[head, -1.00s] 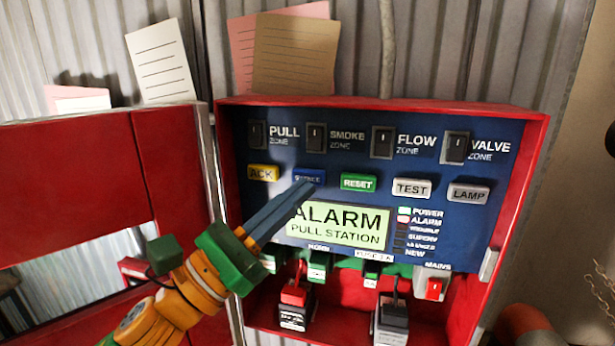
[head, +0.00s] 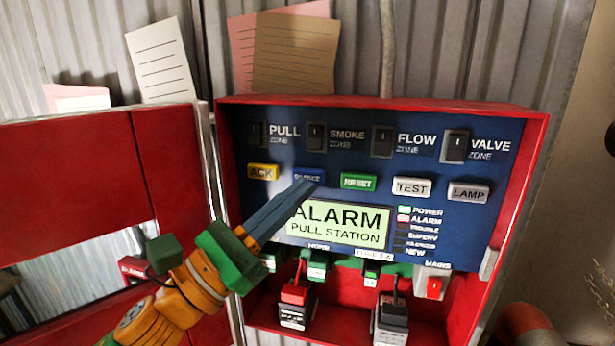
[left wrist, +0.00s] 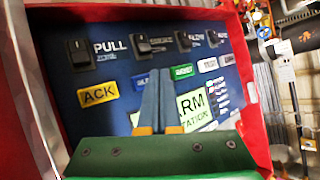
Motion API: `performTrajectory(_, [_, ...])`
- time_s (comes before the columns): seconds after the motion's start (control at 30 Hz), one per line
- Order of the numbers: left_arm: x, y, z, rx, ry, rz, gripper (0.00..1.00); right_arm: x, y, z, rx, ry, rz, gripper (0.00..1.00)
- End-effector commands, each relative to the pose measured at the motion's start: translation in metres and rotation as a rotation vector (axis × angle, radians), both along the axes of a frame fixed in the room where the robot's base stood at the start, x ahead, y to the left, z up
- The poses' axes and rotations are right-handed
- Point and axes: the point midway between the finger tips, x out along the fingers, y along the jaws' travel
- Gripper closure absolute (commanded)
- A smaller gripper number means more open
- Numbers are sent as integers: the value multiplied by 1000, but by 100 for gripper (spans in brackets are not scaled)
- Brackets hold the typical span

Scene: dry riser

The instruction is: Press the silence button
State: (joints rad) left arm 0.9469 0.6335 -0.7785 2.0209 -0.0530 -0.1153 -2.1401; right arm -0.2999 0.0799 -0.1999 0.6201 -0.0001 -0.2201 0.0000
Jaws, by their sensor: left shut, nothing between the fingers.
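The blue silence button (head: 309,176) sits on the blue panel between the yellow ACK button (head: 262,172) and the green RESET button (head: 358,182). My left gripper (head: 311,185) is shut and empty, its blue fingertips at the lower edge of the silence button. I cannot tell whether they touch it. The display (head: 338,223) reads ALARM, PULL STATION. My right gripper is not in view.
The red cabinet (head: 530,180) frames the panel, with its open door (head: 70,180) at the left. Zone switches (head: 316,137) line the top. TEST (head: 411,188) and LAMP (head: 468,193) lie to the right. Batteries (head: 392,322) and a MAINS switch (head: 433,287) are below.

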Motion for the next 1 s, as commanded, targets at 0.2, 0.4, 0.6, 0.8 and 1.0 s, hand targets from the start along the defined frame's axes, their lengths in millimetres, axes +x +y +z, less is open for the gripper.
performTrajectory(0.2, [0, 0, 0, 0, 0, 0, 100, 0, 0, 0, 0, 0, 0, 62])
performTrajectory(0.4, [0, 0, 0, 0, 0, 0, 100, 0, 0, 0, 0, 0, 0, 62])
performTrajectory(0.6, [0, 0, 0, 0, 0, 0, 100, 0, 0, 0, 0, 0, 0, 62])
performTrajectory(0.8, [1, 0, 0, 0, 0, 0, 100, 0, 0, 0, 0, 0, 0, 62])
performTrajectory(1.0, [7, -2, 0, 0, 0, 1, 100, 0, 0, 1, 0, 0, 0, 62])
